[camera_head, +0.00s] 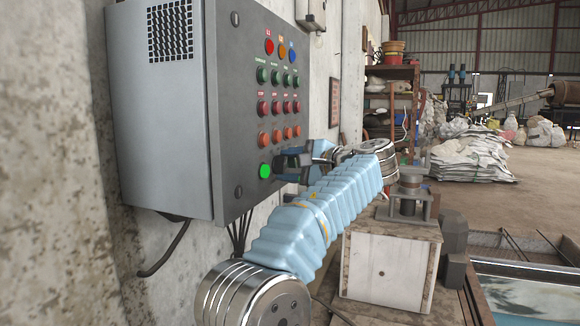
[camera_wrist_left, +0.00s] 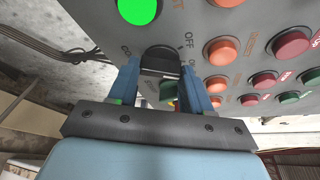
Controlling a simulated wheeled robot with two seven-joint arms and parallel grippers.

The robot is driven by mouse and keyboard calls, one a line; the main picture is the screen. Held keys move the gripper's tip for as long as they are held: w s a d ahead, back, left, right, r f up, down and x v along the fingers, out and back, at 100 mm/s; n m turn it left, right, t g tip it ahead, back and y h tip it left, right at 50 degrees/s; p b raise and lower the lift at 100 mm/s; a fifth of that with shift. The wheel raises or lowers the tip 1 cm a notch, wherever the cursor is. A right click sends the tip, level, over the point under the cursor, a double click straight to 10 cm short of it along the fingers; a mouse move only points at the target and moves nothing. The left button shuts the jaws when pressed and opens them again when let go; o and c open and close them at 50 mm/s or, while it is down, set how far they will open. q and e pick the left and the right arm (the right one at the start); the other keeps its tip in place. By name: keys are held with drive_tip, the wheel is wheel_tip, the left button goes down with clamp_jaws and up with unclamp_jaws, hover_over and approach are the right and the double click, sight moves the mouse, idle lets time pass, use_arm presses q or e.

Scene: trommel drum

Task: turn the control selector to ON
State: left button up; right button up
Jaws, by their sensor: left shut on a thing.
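The grey control cabinet (camera_head: 232,110) hangs on the wall at the left of the head view. My left gripper (camera_head: 281,163) reaches its lower front. In the left wrist view, the blue fingers of my left gripper (camera_wrist_left: 162,84) are closed around the black selector knob (camera_wrist_left: 160,57), one on each side. An OFF label shows beside the knob; its other lettering is partly hidden, so I cannot tell which way the knob points. In the head view the gripper covers the knob. A lit green button (camera_head: 265,171) is next to it, also in the wrist view (camera_wrist_left: 138,9). My right gripper is out of view.
Rows of orange, red and green buttons (camera_head: 277,106) sit close above the gripper. Dark cables (camera_head: 167,253) hang below the cabinet. A pale box-shaped machine base (camera_head: 388,270) stands to the right below my arm. Open floor lies farther right.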

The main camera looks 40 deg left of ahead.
use_arm(q)
drive_tip(key=o, duration=1.1)
drive_tip(key=shift+c, duration=0.2)
drive_tip(key=shift+d, duration=0.1)
drive_tip(key=d+r, duration=0.2)
drive_tip(key=d, duration=1.1)
drive_tip(key=shift+s+d, duration=0.25)
drive_tip(key=shift+s, duration=0.05)
drive_tip(key=shift+r, duration=0.1)
